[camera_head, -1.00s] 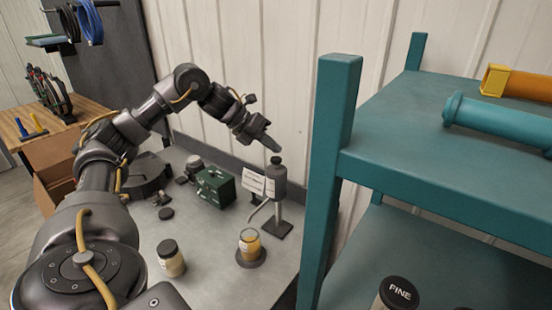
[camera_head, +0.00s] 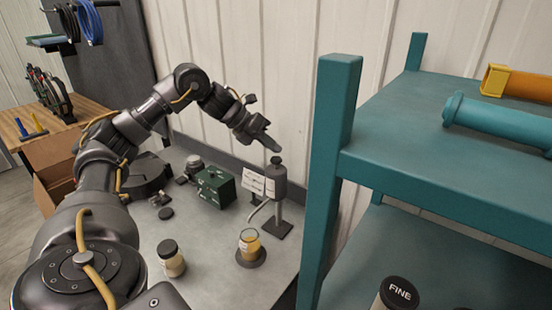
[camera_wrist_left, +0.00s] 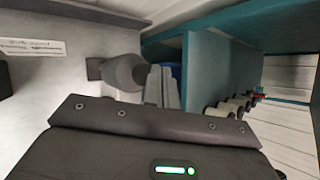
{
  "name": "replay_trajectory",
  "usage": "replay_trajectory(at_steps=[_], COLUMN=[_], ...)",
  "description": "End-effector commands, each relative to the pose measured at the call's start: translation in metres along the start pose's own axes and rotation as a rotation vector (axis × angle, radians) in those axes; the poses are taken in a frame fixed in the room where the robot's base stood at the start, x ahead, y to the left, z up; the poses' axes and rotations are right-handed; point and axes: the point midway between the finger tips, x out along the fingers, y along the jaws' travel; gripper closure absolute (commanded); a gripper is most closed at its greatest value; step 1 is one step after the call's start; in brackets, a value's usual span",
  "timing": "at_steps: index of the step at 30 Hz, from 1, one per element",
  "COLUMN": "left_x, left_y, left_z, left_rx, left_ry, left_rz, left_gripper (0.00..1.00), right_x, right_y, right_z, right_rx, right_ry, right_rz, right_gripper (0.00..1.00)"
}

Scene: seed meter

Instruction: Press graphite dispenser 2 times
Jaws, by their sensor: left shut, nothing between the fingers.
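The graphite dispenser (camera_head: 274,181) appears to be the grey cylinder with a dark top knob, raised on a thin stand behind the table's middle. White labels (camera_head: 253,182) show at its left. My left gripper (camera_head: 275,148) is shut and empty, its fingertips just above the knob; I cannot tell whether they touch it. In the left wrist view, the shut fingers (camera_wrist_left: 162,88) show beside a grey cylinder (camera_wrist_left: 124,72), probably the dispenser. My right gripper is not in view.
An amber-filled jar (camera_head: 250,243) stands on a round dark base in front of the dispenser. A dark-lidded jar (camera_head: 171,259) and a green box (camera_head: 215,187) stand to the left. The teal shelf's post (camera_head: 329,180) rises close on the right.

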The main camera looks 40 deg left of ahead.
Motion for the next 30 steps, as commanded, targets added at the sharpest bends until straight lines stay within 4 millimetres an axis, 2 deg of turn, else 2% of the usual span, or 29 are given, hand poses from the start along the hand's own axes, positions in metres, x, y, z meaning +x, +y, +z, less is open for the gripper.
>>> replay_trajectory(at_steps=[30], left_x=[0.0080], left_y=[0.0052], left_z=[-0.0059], left_rx=[0.000], left_ry=[0.000], left_rz=[0.000], left_gripper=[1.00], right_x=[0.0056], right_y=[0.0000], right_z=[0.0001], right_rx=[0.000], right_ry=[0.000], right_rz=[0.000], right_gripper=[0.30])
